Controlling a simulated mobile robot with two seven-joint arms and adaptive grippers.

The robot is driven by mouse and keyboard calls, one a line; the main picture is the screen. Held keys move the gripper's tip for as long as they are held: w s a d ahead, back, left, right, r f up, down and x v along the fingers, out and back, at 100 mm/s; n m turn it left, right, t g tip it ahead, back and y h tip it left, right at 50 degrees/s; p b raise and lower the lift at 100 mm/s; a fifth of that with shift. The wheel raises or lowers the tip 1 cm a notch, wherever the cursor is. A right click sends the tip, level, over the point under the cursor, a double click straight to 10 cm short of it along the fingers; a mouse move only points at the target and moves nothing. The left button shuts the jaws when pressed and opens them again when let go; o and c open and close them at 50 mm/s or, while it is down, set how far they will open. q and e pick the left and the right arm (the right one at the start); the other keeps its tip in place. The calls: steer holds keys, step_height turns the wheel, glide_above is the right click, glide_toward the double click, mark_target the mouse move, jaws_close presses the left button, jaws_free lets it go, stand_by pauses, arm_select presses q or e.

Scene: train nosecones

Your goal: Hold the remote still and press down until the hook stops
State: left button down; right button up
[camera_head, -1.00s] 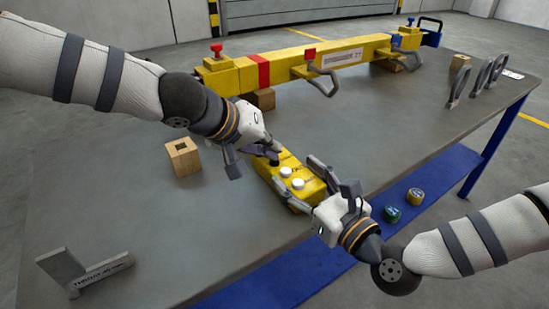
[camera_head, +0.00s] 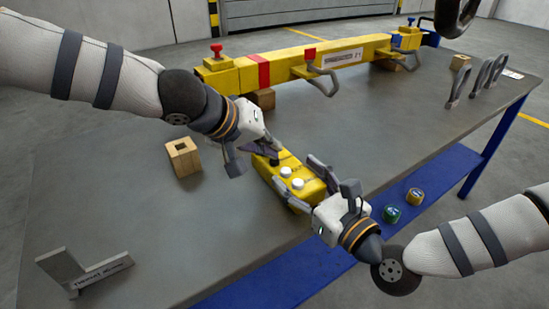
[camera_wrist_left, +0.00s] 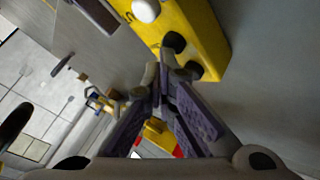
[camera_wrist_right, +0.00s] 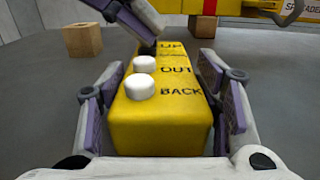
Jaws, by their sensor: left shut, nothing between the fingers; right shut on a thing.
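The yellow remote (camera_head: 284,191) lies on the grey table. In the right wrist view the remote (camera_wrist_right: 160,130) shows the labels UP, OUT and BACK and two white buttons. My right gripper (camera_head: 298,176) is shut around its near part, one finger along each side. My left gripper (camera_head: 271,149) is shut and empty, its tips at the remote's far end by the UP label. In the left wrist view its tips (camera_wrist_left: 159,76) are beside dark buttons; exact contact is hidden. A black hook (camera_head: 458,16) hangs at the top right, partly cut off.
A long yellow beam (camera_head: 285,66) with grey handles lies across the back of the table (camera_head: 120,215). A wooden block with a hole (camera_head: 183,157) stands left, a grey angle bracket (camera_head: 85,272) at front left. Several grey loops (camera_head: 484,78) stand right.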

arm_select(q)
steer(key=shift+r, duration=0.65)
steer(key=shift+r, duration=0.1)
steer(key=shift+r, duration=2.45)
arm_select(e)
steer(key=o, duration=1.6)
